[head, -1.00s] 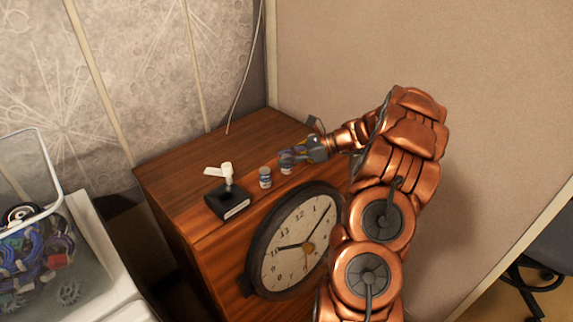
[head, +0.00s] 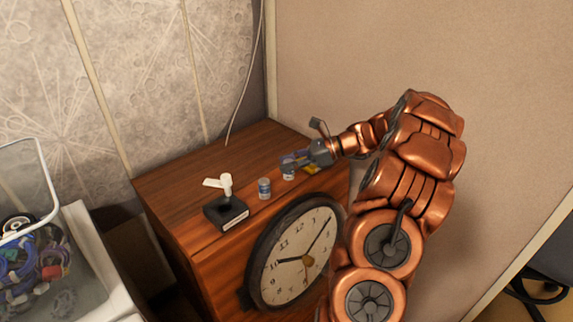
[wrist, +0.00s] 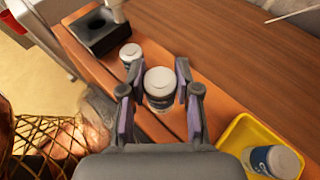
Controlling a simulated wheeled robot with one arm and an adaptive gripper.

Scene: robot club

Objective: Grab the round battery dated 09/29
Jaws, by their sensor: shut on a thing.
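My gripper (wrist: 160,98) is shut on a round battery (wrist: 161,84) with a pale top and a darker body, which stands upright between the fingers. This battery also shows in the head view (head: 288,174), partly hidden by the fingers. A second battery (wrist: 130,53) stands just beyond it, apart from the fingers; it is also in the head view (head: 264,188). A third battery (wrist: 275,160) is in a yellow tray (wrist: 235,138) at the lower right of the wrist view. I cannot read a date on any of them.
A black block (head: 225,213) with a white piece (head: 221,184) above it is on the wooden cabinet (head: 165,195), left of the batteries. A large clock (head: 295,255) is on the cabinet's front. A clear bin (head: 85,262) of parts is at left. The cabinet's rear top is clear.

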